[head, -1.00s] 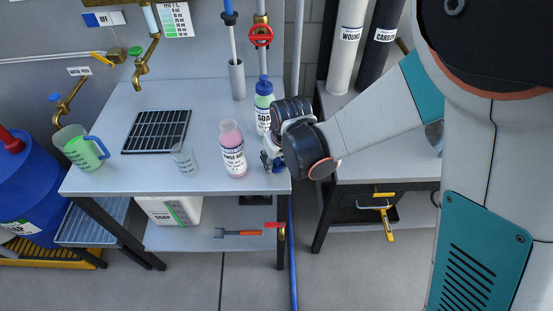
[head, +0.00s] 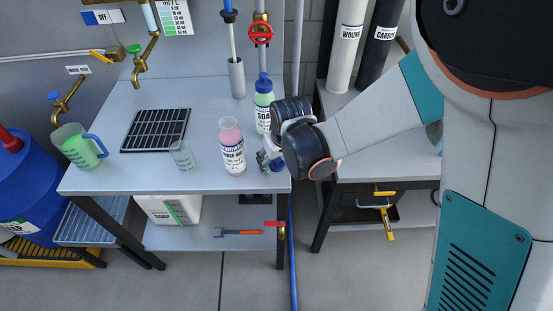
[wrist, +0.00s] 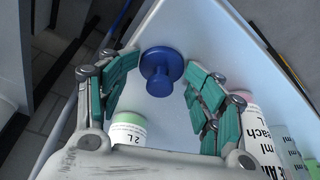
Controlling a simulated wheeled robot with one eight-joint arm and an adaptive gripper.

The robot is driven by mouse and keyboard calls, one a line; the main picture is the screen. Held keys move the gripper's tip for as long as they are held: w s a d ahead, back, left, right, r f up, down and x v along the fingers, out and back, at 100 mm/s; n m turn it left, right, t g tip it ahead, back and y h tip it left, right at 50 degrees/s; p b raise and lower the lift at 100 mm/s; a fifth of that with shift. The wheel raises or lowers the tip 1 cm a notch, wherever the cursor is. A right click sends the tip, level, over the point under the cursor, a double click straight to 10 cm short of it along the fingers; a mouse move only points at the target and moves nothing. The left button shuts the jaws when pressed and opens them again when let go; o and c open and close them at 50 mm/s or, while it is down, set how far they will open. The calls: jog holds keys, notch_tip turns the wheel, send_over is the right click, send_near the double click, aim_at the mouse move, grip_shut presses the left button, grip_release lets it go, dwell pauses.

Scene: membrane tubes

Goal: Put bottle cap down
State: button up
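The blue bottle cap (wrist: 161,68), a round disc with a narrower stem, stands on the bench top between my fingers in the wrist view. It also shows in the head view as a small blue spot (head: 277,166) near the bench's front right corner. My gripper (wrist: 160,75) is open around the cap, with a gap on each side. In the head view my gripper (head: 268,160) is low over the bench, partly hidden by my wrist. A pink rinse bottle (head: 232,147) without a cap stands left of it. A green soap bottle (head: 263,105) with a blue cap stands behind.
A clear beaker (head: 183,156), a black drain grate (head: 155,131) and a green jug (head: 79,148) are farther left on the bench (head: 130,180). The bench's right and front edges are close to the cap. A lower bench (head: 372,176) stands to the right.

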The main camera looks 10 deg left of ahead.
jog(key=shift+r+p, duration=0.4)
jog(key=shift+r, duration=0.2)
jog(key=p+v, duration=0.7)
jog(key=v, duration=0.4)
jog(key=shift+r, duration=0.35)
jog(key=shift+s, duration=0.1)
